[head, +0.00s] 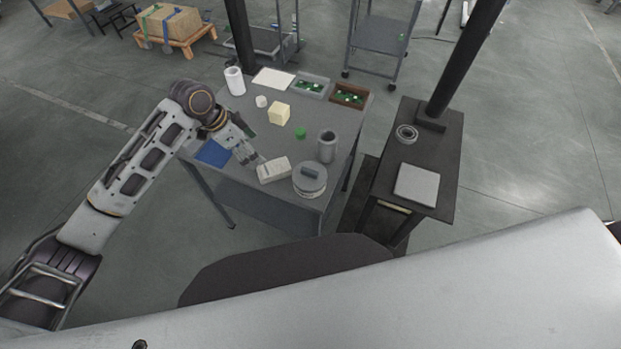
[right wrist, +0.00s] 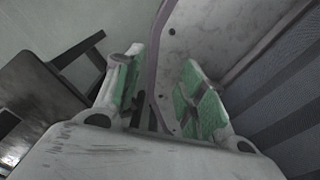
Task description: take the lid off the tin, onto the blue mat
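The round grey tin (head: 310,192) stands at the near right of the grey table. Its lid (head: 300,174) is on it, with a dark grey handle (head: 312,172) on top. The blue mat (head: 211,154) lies flat at the table's left edge, partly behind my left arm. My left gripper (head: 252,157) is over the table between mat and tin, close to a cream box (head: 273,170); its fingers are too small to read. My right gripper (right wrist: 165,98) shows in the right wrist view with green-padded fingers apart and nothing clearly between them. It does not show in the head view.
A grey cylinder (head: 327,146) stands just behind the tin, beside a green piece (head: 300,132). A yellow block (head: 279,113), white cylinder (head: 234,81) and two parts bins (head: 350,95) stand farther back. A dark side table (head: 440,165) is at right.

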